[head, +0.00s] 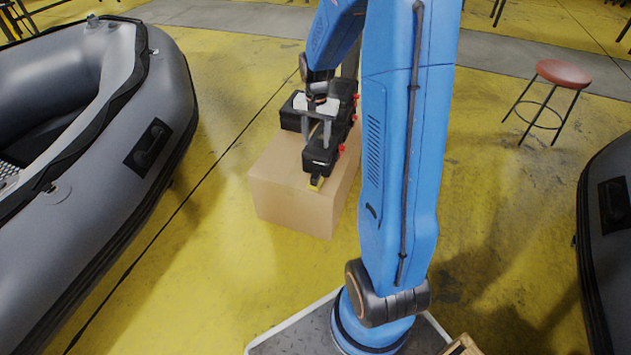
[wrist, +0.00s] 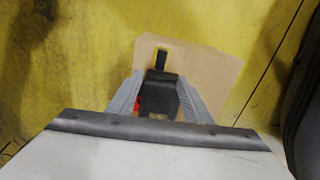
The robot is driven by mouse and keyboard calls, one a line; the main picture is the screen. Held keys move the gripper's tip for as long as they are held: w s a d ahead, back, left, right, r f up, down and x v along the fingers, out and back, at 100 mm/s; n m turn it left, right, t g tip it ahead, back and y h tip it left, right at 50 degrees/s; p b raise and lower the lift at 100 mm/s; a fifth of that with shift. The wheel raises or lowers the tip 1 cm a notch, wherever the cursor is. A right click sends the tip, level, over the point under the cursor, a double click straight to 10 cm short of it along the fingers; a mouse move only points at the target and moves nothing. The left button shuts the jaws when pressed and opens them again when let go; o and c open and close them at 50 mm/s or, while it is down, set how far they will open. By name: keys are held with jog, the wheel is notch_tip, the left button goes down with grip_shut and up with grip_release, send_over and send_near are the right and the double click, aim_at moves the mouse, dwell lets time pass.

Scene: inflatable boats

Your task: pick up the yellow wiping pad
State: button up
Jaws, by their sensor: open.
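A small yellow piece (head: 315,184), likely the wiping pad, shows at the near edge of the cardboard box top (head: 278,180). A dark strip covers part of it. In the wrist view the yellow piece (wrist: 161,47) lies just beyond my fingertips, also partly behind a dark strip. My gripper (head: 315,136) is open above the box, its grey fingers pointing down. In the wrist view the fingers of my gripper (wrist: 158,77) stand on either side of a black block with a red bit. I cannot tell whether they touch it.
A large grey inflatable boat (head: 95,190) fills the left side, and another dark boat (head: 608,235) shows at the right edge. A red-topped stool (head: 563,74) stands at the back right. The yellow floor (head: 200,250) between the left boat and the box is clear.

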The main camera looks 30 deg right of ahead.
jog(key=d+f, duration=0.1)
jog(key=f, duration=0.1)
send_over(316, 174)
jog(key=f, duration=1.1)
jog(key=shift+s+d+f, duration=0.15)
jog(key=shift+s+f, duration=0.05)
jog(key=shift+f, duration=0.15)
jog(key=shift+w+a+f, duration=0.1)
jog(key=shift+w+f, duration=0.05)
jog(key=shift+f, duration=1.3)
jog(key=shift+w+a+f, duration=0.1)
jog(key=shift+f, duration=1.3)
grip_shut()
jog(key=shift+r, duration=0.1)
notch_tip(316, 174, up, 18)
